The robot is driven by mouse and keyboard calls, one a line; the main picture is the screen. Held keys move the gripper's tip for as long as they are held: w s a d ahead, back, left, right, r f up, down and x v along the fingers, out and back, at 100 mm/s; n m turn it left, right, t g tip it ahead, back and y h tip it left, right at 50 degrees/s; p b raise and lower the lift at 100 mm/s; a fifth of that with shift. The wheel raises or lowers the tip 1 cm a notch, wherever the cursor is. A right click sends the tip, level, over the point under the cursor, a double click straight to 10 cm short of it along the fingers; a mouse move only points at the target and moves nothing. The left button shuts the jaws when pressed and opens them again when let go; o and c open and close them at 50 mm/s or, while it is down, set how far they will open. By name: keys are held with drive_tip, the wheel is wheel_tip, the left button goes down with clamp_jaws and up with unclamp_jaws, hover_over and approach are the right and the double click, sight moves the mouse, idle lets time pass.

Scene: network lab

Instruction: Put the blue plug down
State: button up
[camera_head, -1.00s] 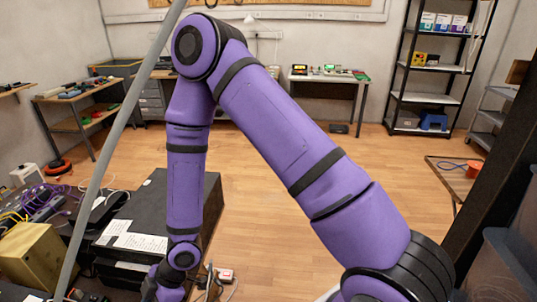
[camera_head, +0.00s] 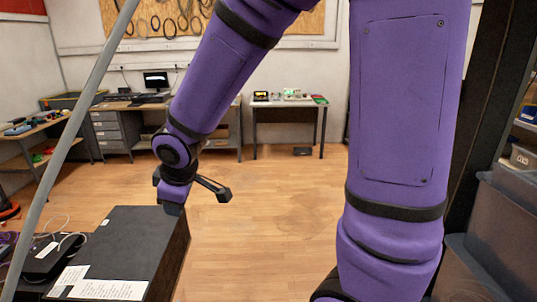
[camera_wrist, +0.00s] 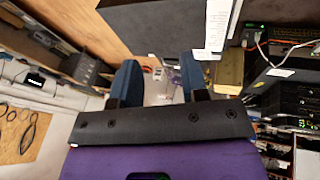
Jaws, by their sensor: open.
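My gripper (camera_wrist: 160,78) shows in the wrist view with two dark blue fingers apart and nothing clearly held between them. In the head view my gripper (camera_head: 172,206) hangs above the far right part of a black box, partly hidden by my own wrist. I cannot make out the blue plug in either current view.
The black box (camera_head: 138,228) with white paper labels stands at the lower left, cables and a small black device (camera_head: 52,257) on its left. Wooden floor (camera_head: 270,215) is open to its right. A desk (camera_head: 290,105) stands at the back. Grey bins (camera_head: 505,225) are at right.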

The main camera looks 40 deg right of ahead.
drive_tip(key=s+d+r+m, duration=0.4)
drive_tip(key=s+r, duration=0.3)
drive_tip(key=s, duration=0.3)
drive_tip(key=s+d+r+m, duration=0.5)
drive_tip(key=s+r, duration=0.3)
drive_tip(key=s, duration=0.2)
